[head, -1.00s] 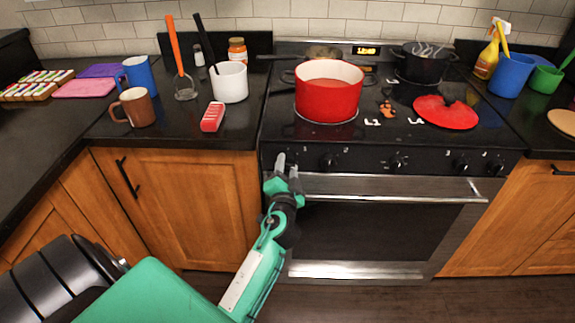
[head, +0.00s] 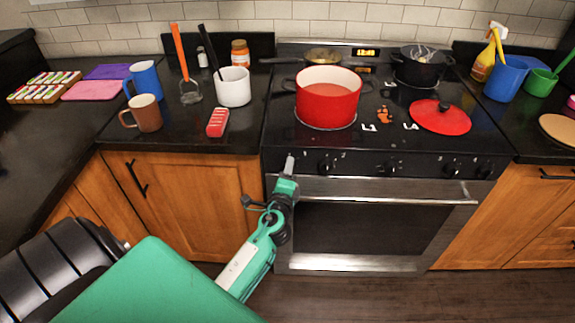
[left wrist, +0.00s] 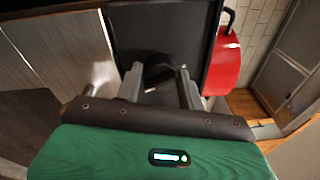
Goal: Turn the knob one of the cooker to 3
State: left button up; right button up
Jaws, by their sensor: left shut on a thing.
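The cooker (head: 370,188) has a black front panel with a row of black knobs. My left gripper (head: 289,166) is at the left end of this panel, its fingers pointing up at it. In the left wrist view, the gripper (left wrist: 162,82) has its two grey fingers on either side of a dark knob (left wrist: 160,74), shut on it. In the head view that knob is hidden behind the fingers. Another knob (head: 325,166) is just to the right, with small white numbers near it. I cannot read the knob's setting. My right gripper is not in view.
A red pot (head: 328,98) and a red lid (head: 440,117) are on the cooktop. The oven handle (head: 390,197) runs below the knobs. Mugs, a white utensil holder (head: 234,87) and a red item (head: 217,122) stand on the left counter.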

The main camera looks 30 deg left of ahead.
pick_arm(q)
jog(key=shift+m+p, duration=1.7)
jog(key=shift+m, duration=0.5)
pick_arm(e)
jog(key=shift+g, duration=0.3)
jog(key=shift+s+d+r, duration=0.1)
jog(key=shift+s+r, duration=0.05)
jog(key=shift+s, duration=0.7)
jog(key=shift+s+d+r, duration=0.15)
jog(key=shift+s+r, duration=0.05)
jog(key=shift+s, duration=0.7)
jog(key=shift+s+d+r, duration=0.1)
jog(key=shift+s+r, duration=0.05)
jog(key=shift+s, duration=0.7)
pick_arm(q)
jog(key=o, duration=1)
jog(key=shift+c, duration=0.2)
jog(key=b+v, duration=0.3)
jog(key=v, duration=1.1)
jog(key=shift+r, duration=0.25)
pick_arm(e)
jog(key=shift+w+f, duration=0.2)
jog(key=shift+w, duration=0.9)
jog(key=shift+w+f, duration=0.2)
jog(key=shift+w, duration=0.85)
